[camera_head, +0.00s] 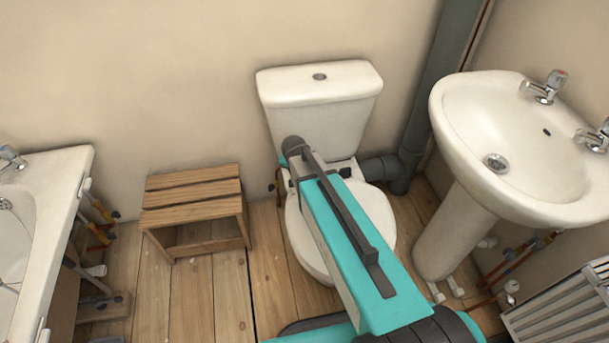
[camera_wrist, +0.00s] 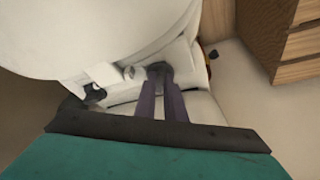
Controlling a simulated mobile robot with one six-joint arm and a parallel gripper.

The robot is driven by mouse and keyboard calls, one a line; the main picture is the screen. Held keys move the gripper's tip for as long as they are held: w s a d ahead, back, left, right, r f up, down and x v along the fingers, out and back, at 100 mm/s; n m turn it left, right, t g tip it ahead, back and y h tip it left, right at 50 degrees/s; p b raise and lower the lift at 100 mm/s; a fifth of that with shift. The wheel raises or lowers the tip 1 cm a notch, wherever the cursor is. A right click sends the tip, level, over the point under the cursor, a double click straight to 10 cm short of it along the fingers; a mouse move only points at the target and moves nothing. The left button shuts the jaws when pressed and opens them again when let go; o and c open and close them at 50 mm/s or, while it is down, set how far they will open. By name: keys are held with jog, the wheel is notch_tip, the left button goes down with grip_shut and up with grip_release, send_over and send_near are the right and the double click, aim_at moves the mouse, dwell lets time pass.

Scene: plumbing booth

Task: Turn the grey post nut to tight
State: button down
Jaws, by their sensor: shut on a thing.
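My gripper (camera_wrist: 161,84) reaches up in the wrist view with its two purple-grey fingers close together. It is shut on a small dark grey round piece at the fingertips, which looks like the grey post nut (camera_wrist: 159,69). The fingers cover much of it, so its turn position cannot be read. It sits against the white toilet parts. In the head view my arm covers the front of the toilet (camera_head: 318,105), and both gripper and nut are hidden.
In the wrist view, a white fitting with a black end (camera_wrist: 94,92) is left of the fingers. A wooden stool (camera_head: 195,205) stands left of the toilet, and a pedestal basin (camera_head: 465,125) right. A grey soil pipe (camera_head: 425,90) rises behind. A bath edge (camera_head: 60,180) is far left.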

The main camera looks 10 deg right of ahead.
jog(key=shift+s+d+f, duration=0.1)
jog(key=shift+d+f, duration=0.05)
jog(key=c, duration=1.9)
grip_release()
jog(key=shift+o, duration=0.4)
jog(key=shift+f, duration=0.1)
jog(key=shift+r, duration=0.25)
jog(key=p+v, duration=0.1)
jog(key=v, duration=1.2)
jog(key=shift+r, duration=0.3)
